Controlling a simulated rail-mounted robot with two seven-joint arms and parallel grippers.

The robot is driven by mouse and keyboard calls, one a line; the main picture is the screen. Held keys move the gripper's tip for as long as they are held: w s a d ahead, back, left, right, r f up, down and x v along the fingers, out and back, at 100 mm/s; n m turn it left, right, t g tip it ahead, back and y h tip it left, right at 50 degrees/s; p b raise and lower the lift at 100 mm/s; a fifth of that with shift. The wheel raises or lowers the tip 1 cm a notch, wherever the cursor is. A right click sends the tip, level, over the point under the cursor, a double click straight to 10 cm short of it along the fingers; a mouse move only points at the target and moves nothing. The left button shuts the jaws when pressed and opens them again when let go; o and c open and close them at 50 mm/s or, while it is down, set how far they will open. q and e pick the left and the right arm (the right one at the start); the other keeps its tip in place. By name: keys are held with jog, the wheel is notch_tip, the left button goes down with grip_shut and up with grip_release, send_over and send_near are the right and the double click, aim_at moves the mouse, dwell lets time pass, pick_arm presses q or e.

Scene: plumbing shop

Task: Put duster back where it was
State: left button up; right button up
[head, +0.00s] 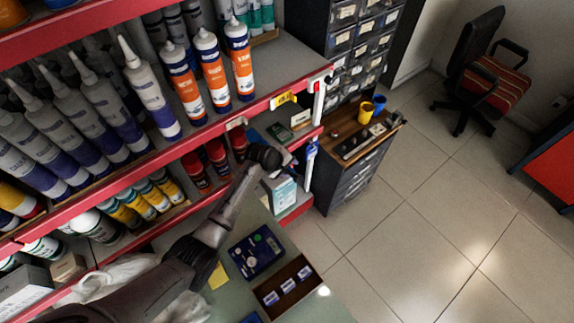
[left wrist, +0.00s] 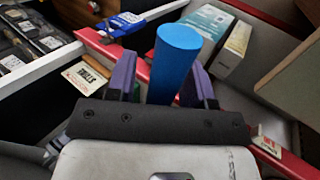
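My left gripper (head: 287,158) reaches over the red-edged shelf, close to the shelf's right end. In the left wrist view its two purple fingers (left wrist: 160,78) stand apart on either side of a plain blue cylinder (left wrist: 175,55). The cylinder leans a little right and overlaps the right finger. A narrow gap shows beside the left finger, so I cannot tell whether the fingers grip it. The cylinder may be part of the duster; no bristles or head show. I cannot pick out the duster clearly in the head view. My right gripper is not in view.
A pale box (head: 281,191) stands just below my left gripper. Orange-labelled tubes (head: 213,68) crowd the upper shelf. A drawer cabinet with a wooden top (head: 352,135) stands to the right, with yellow and blue cups. The tiled floor (head: 440,210) beyond is open.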

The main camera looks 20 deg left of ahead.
pick_arm(q)
jog(key=shift+s+r, duration=0.15)
jog(key=shift+r, duration=0.3)
jog(key=p+v, duration=0.3)
jog(key=v, duration=0.8)
jog(key=shift+s, duration=0.15)
jog(key=shift+a, duration=0.1)
dwell(1.4)
